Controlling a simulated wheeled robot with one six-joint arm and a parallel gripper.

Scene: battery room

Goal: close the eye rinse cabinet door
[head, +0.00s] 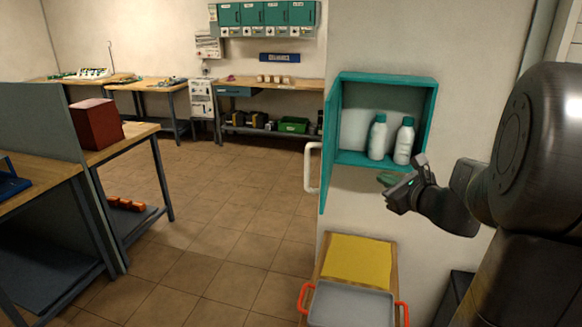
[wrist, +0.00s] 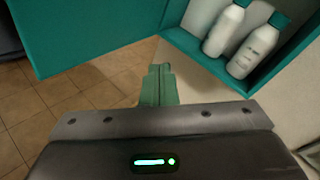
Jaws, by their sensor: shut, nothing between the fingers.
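The teal eye rinse cabinet (head: 434,110) hangs on the white wall, with two white bottles with teal caps (head: 378,138) standing inside. Its door (head: 328,150) stands open, hinged on the left side and swung out toward me, with a white handle (head: 311,168) on its outer face. In the wrist view the door (wrist: 85,30) fills the upper left and the bottles (wrist: 252,48) show at upper right. My gripper (head: 384,180) is in front of and just below the cabinet's lower edge, right of the door and apart from it. Its green fingers (wrist: 158,84) are together and empty.
Below the cabinet, a small wooden table bears a yellow mat (head: 358,262) and a grey tray with red handles (head: 350,305). A workbench with a red box (head: 96,124) stands at left. The tiled floor (head: 225,215) left of the door is clear.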

